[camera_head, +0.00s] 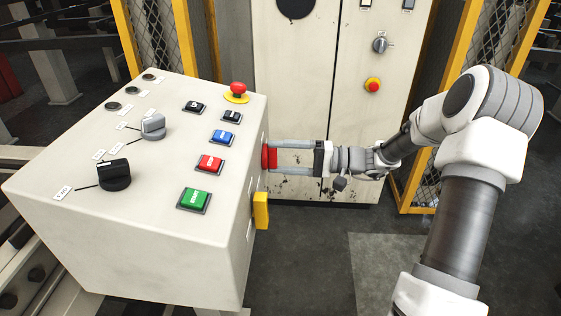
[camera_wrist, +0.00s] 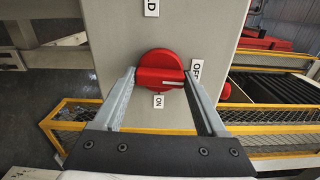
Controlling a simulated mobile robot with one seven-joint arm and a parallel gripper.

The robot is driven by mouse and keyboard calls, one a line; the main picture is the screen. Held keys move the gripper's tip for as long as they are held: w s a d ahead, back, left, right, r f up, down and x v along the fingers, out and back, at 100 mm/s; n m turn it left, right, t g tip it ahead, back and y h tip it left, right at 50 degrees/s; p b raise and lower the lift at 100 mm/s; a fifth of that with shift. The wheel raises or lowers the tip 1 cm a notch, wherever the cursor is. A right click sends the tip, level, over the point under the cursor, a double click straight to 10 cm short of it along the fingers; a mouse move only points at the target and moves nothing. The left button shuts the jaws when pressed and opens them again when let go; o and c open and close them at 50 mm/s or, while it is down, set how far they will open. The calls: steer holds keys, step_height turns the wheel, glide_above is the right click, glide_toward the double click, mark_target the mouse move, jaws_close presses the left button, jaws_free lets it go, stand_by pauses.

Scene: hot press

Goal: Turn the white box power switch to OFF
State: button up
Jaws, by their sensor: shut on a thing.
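The white box (camera_head: 130,225) stands at the left in the head view, and its side face fills the middle of the wrist view (camera_wrist: 115,45). The red rotary power switch (camera_wrist: 160,70) sits on that face; its red edge shows in the head view (camera_head: 266,157). Its grip bar lies about level, with the white mark pointing right to the OFF label (camera_wrist: 195,70). The ON label (camera_wrist: 158,101) is below it. My gripper (camera_head: 271,156) is shut on the switch, one finger at each end of the bar in the wrist view (camera_wrist: 159,74).
A yellow part (camera_head: 261,211) sticks out from the box's side below the switch. The box top carries knobs, coloured buttons and a red emergency stop (camera_head: 238,89). A tall cabinet (camera_head: 300,110) stands behind, with yellow-framed mesh fencing beside it. Open floor lies below my arm.

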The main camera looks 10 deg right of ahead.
steer(key=shift+a+n, duration=0.15)
steer(key=shift+n, duration=0.25)
steer(key=o, duration=1.3)
steer(key=p+v, duration=0.3)
steer(key=v, duration=1.4)
steer(key=shift+d, duration=0.2)
steer(key=shift+r, duration=0.1)
